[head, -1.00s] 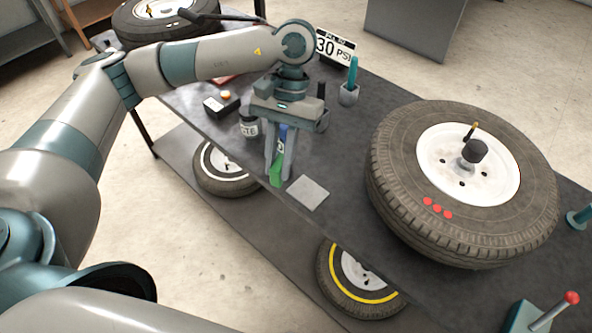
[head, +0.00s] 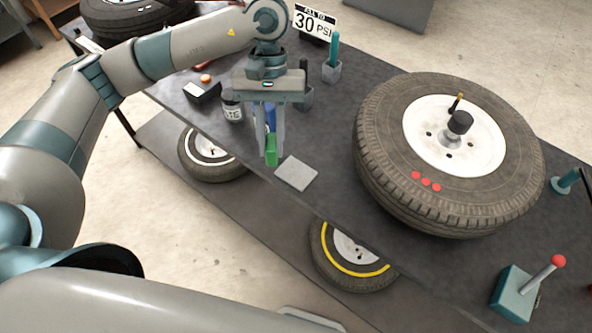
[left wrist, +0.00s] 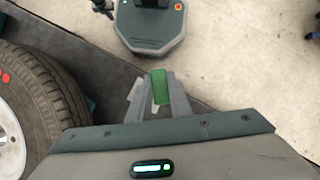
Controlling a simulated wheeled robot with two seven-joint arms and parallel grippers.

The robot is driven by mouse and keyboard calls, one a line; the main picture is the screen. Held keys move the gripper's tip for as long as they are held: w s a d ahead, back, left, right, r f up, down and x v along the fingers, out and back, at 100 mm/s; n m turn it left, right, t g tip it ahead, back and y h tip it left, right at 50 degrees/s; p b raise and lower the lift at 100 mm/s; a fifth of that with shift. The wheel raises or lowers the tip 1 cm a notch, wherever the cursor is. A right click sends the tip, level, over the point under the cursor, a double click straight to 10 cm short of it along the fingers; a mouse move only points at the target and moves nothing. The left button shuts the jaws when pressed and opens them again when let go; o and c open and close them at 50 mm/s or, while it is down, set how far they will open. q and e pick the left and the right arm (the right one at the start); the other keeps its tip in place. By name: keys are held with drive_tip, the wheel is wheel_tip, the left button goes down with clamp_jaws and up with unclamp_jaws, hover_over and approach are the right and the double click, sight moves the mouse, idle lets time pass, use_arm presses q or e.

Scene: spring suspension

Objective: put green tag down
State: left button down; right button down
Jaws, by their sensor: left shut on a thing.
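The green tag (head: 271,146) is held between the fingers of my left gripper (head: 270,158), which is shut on it and points down near the front edge of the dark table. The tag also shows between the fingertips in the left wrist view (left wrist: 160,84). A light grey square pad (head: 296,174) lies on the table just right of the tag; in the head view the tag appears beside it, not over it. I cannot tell the exact height of the tag above the table. My right gripper is not in view.
A large tyre (head: 449,150) with red dots lies on the table to the right. A jar (head: 232,110), a black box (head: 202,91), a small cup (head: 332,71) and a 30 PSI sign (head: 315,22) stand behind. A red-knobbed lever (head: 530,281) is front right.

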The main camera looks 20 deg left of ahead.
use_arm(q)
drive_tip(key=shift+w+d+f+n+t+h+p, duration=0.15)
drive_tip(key=shift+w+d+n+t+h, duration=0.7)
drive_tip(key=shift+n, duration=2.45)
drive_tip(key=shift+w+d+r+n+t+h+p, duration=0.15)
drive_tip(key=shift+w+d+n+t, duration=0.35)
drive_tip(key=shift+n+t, duration=1.8)
drive_tip(key=shift+w+d+f+n+t+h+p, duration=0.1)
drive_tip(key=shift+w+d+n+h+p, duration=0.35)
drive_tip(key=shift+n, duration=3.85)
drive_tip(key=shift+w+d, duration=0.15)
drive_tip(key=shift+w, duration=0.05)
wheel_tip(320, 180, down, 6)
drive_tip(key=shift+r+p, duration=0.15)
drive_tip(key=shift+p, duration=0.55)
wheel_tip(320, 180, down, 4)
drive_tip(key=shift+r+p, duration=0.25)
drive_tip(key=shift+p, duration=0.4)
drive_tip(key=shift+f, duration=0.4)
